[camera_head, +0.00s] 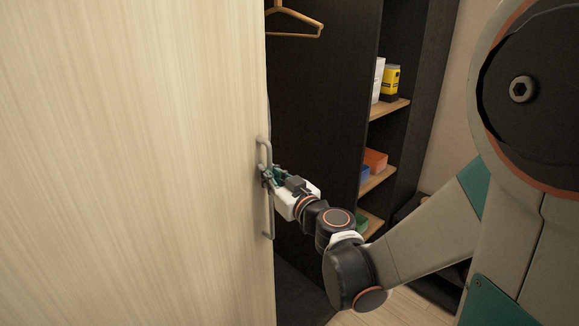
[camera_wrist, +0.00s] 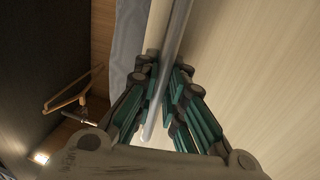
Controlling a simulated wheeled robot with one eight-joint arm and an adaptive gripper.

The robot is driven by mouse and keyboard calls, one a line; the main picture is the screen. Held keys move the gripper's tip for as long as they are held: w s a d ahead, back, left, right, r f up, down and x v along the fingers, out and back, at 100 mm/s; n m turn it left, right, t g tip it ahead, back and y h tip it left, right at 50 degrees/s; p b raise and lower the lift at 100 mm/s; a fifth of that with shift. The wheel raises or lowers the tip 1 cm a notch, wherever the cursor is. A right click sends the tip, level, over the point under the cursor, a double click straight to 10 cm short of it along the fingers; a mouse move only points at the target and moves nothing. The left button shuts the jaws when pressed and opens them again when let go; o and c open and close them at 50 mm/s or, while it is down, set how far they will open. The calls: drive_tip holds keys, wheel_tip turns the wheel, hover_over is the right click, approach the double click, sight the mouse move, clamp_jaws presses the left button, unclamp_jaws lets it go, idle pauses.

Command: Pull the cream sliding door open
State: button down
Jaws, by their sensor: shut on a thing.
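The cream sliding door (camera_head: 130,160) fills the left of the head view, with pale wood grain. It also fills the right of the wrist view (camera_wrist: 260,70). A long grey bar handle (camera_head: 270,220) stands upright along the door's right edge. My gripper (camera_head: 267,177) is at the middle of this handle. In the wrist view the handle (camera_wrist: 178,35) runs between the teal fingers of my gripper (camera_wrist: 165,88), which are shut around it. The exact finger contact is partly hidden by the finger links.
Right of the door edge is an open dark wardrobe space with a wooden hanger (camera_head: 297,22). Shelves (camera_head: 378,180) there hold a yellow-black box (camera_head: 390,83), an orange box (camera_head: 375,160) and other small items. Grey cloth (camera_wrist: 127,45) hangs behind the door edge.

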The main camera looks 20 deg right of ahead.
drive_tip(key=a, duration=0.2)
drive_tip(key=s+a, duration=0.2)
drive_tip(key=a, duration=0.1)
drive_tip(key=shift+a, duration=0.35)
drive_tip(key=c, duration=1.7)
unclamp_jaws()
drive_tip(key=shift+s, duration=0.1)
drive_tip(key=shift+o, duration=0.2)
drive_tip(key=s+d, duration=0.1)
drive_tip(key=s, duration=0.6)
drive_tip(key=shift+s, duration=0.2)
drive_tip(key=shift+d, duration=0.1)
